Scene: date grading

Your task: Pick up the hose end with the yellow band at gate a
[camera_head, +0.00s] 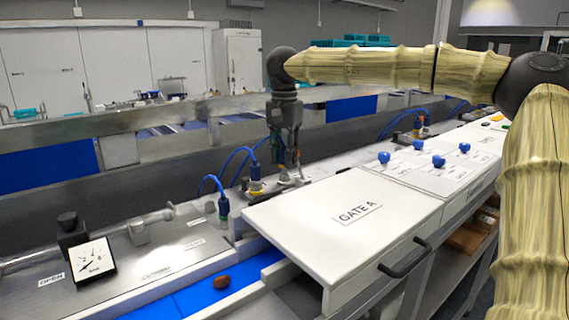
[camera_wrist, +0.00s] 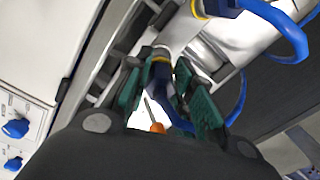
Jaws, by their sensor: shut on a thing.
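My gripper (camera_head: 290,178) points down behind the white GATE A box (camera_head: 300,222). In the wrist view its green-padded fingers (camera_wrist: 168,98) are closed around a dark blue hose end (camera_wrist: 160,72). A thin yellowish ring seems to show at its far end, but it is small and partly hidden by the fingers. A blue hose (camera_wrist: 238,105) shows beside the right finger. Another blue hose end with a yellow band stands just left of my gripper, on a fitting (camera_head: 256,187). It probably shows at the top of the wrist view (camera_wrist: 201,9).
A blue-capped hose end (camera_head: 223,206) stands further left, near a dial gauge (camera_head: 91,258). A brown date (camera_head: 222,282) lies on the blue belt (camera_head: 195,296). Blue knobs (camera_head: 384,157) sit on white panels to the right. A metal rail (camera_head: 170,140) runs behind.

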